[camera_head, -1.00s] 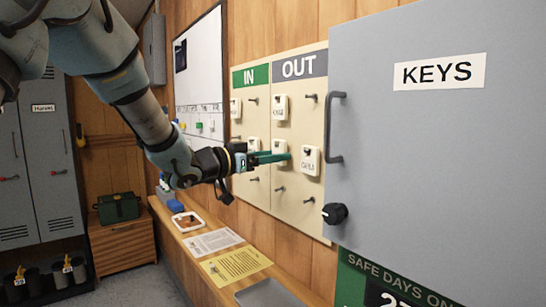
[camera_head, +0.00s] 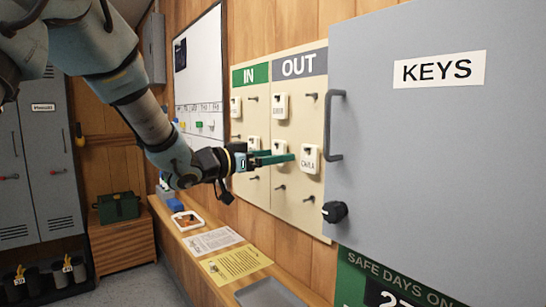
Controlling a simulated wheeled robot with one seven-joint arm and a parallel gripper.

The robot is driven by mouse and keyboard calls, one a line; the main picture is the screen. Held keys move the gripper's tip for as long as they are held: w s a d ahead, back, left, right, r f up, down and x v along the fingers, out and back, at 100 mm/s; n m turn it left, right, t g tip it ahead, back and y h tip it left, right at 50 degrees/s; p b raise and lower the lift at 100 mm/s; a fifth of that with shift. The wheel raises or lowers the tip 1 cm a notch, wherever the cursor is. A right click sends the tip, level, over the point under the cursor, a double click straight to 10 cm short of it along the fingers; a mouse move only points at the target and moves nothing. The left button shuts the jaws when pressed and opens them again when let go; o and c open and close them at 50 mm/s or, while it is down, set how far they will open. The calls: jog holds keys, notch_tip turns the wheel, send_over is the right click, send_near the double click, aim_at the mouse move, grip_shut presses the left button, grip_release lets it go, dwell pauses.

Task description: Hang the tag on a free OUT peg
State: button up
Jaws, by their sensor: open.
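The peg board (camera_head: 291,215) on the wall has a green IN header and a grey OUT header (camera_head: 299,65). My gripper (camera_head: 284,157) is open, its green fingers pointing right at the OUT side. A white tag (camera_head: 280,146) shows just above and behind the fingers, partly hidden by them. I cannot tell whether it hangs on a peg or touches a finger. Other OUT tags are an upper left one (camera_head: 281,106) and one at right reading like CARLA (camera_head: 310,158). Bare OUT pegs show at upper right (camera_head: 312,96), lower left (camera_head: 280,187) and lower right (camera_head: 309,198).
A grey KEYS cabinet (camera_head: 430,150) with a handle and knob stands close at right, beside the OUT column. Below the board, a wooden ledge (camera_head: 190,238) holds papers and a grey tray (camera_head: 268,293). IN tags (camera_head: 235,107) hang left of my gripper.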

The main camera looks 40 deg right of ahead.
jog(key=a+b, duration=0.3)
jog(key=a, duration=0.8)
jog(key=shift+w, duration=0.3)
jog(key=w+a+f+n+t+y, duration=0.55)
jog(key=w+a, duration=0.25)
jog(key=a, duration=0.2)
jog(key=w+a+f+n+t+y, duration=0.5)
jog(key=w+a+f, duration=0.25)
jog(key=a, duration=0.25)
jog(key=a+f+n+g+y, duration=0.1)
jog(key=a+f+n+y, duration=0.25)
jog(key=a+f, duration=0.45)
jog(key=s+a+f+n+g+y, duration=0.1)
jog(key=s+a+f+g+y, duration=0.1)
jog(key=s+a, duration=0.4)
jog(key=s+a+f+n+g+y, duration=0.1)
jog(key=s+a+f+n+g, duration=0.1)
jog(key=s+a+g, duration=0.3)
jog(key=s+a+f, duration=0.1)
jog(key=s+a, duration=0.1)
jog(key=s, duration=0.2)
jog(key=shift+s+f+y, duration=0.25)
jog(key=shift+s+y, duration=0.05)
jog(key=shift+y, duration=0.1)
